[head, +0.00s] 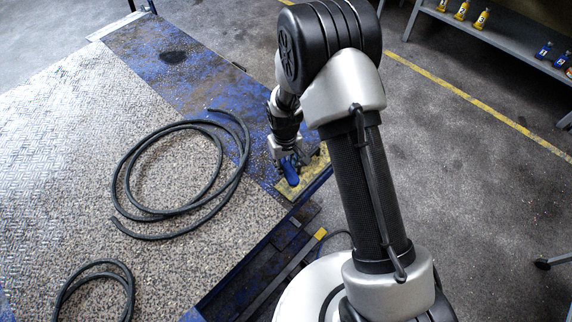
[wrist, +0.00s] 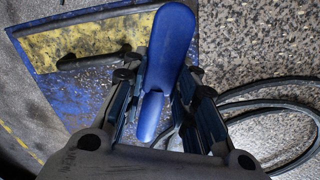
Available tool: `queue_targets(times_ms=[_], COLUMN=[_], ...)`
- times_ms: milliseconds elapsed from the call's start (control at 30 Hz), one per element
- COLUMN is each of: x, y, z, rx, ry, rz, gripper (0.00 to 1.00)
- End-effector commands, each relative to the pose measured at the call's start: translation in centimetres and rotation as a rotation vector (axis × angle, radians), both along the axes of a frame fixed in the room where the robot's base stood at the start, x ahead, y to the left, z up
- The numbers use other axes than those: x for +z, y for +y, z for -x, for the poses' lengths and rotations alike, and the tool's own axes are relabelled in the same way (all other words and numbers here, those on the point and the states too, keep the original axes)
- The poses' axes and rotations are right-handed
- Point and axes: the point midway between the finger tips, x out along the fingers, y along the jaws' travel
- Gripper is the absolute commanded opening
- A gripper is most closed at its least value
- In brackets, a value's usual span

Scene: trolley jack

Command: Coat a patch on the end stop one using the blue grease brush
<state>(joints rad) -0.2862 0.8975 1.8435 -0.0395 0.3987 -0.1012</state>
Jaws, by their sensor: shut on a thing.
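My gripper (head: 287,156) is shut on the blue grease brush (head: 291,171). In the wrist view the brush (wrist: 173,45) stands out between the two fingers (wrist: 162,88), its broad rounded end pointing away from me. A worn yellow plate (head: 318,163) lies at the ramp's blue corner, right beside the brush; I take it for the end stop. In the wrist view this plate (wrist: 98,38) is left of the brush, with a dark bar (wrist: 88,61) along its near side. I cannot tell whether the brush touches anything. No grease patch can be made out.
A black hose (head: 180,124) lies coiled on the speckled platform (head: 60,150), with another coil (head: 97,264) nearer. Yellow bottles (head: 462,10) and blue ones (head: 543,50) stand on a grey shelf at the upper right. The floor (head: 470,180) to the right is clear.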

Motion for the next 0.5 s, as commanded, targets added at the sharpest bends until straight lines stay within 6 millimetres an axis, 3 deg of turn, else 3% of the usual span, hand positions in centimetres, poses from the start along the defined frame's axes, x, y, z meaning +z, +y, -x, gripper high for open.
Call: queue_targets(times_ms=[267, 500], x=[0.2, 2.3], y=[0.0, 0.0], z=[0.0, 0.0], rx=[0.000, 0.000], ry=[0.000, 0.000], rz=[0.000, 0.000], gripper=[0.00, 0.00])
